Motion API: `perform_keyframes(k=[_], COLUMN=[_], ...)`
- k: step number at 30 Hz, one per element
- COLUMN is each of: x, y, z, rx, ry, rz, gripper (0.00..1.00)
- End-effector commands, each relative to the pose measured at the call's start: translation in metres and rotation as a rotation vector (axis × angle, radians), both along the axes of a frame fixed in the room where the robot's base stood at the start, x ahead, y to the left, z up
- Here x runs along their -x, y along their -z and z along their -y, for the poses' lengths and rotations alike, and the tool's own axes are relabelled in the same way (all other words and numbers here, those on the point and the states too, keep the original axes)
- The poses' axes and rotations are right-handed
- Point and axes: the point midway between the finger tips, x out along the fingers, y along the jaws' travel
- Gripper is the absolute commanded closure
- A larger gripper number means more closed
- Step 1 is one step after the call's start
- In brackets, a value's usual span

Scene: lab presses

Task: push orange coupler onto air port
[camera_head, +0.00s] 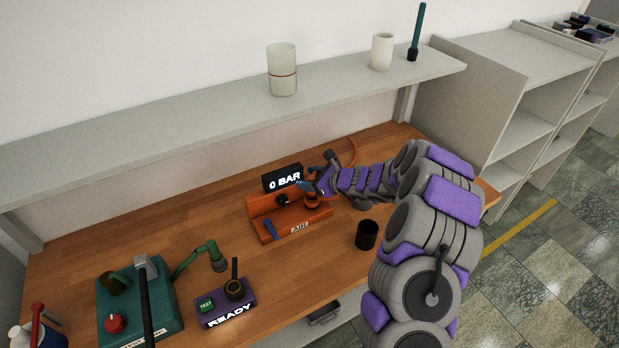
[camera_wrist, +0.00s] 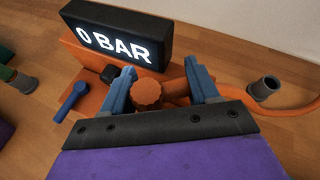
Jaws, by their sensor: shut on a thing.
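The orange coupler (camera_wrist: 147,93) shows its ribbed round end in the wrist view, and an orange hose (camera_wrist: 295,108) runs off to the right behind it. My gripper (camera_wrist: 160,72) is shut on the coupler, with one blue finger on each side. In the head view my gripper (camera_head: 312,188) is at the right part of the orange air stand (camera_head: 265,229), labelled AIR. A black fitting (camera_wrist: 108,73), perhaps the air port, sits on the stand just left of my left finger. I cannot tell whether the coupler touches it. The display (camera_head: 283,177) above reads 0 BAR.
A blue lever (camera_head: 270,229) is on the stand's left front. A black cup (camera_head: 367,235) stands to the right, near my arm. A green machine (camera_head: 140,305) and a purple READY box (camera_head: 226,303) stand front left. A shelf (camera_head: 200,122) overhangs the bench's back.

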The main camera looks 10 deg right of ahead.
Motion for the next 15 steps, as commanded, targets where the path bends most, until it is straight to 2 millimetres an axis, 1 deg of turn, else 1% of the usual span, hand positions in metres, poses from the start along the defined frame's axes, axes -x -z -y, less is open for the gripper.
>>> perform_keyframes(k=[15], x=[0.0], y=[0.012], z=[0.0], rx=[-0.001], ry=[0.0], rz=[0.0], gripper=[1.0])
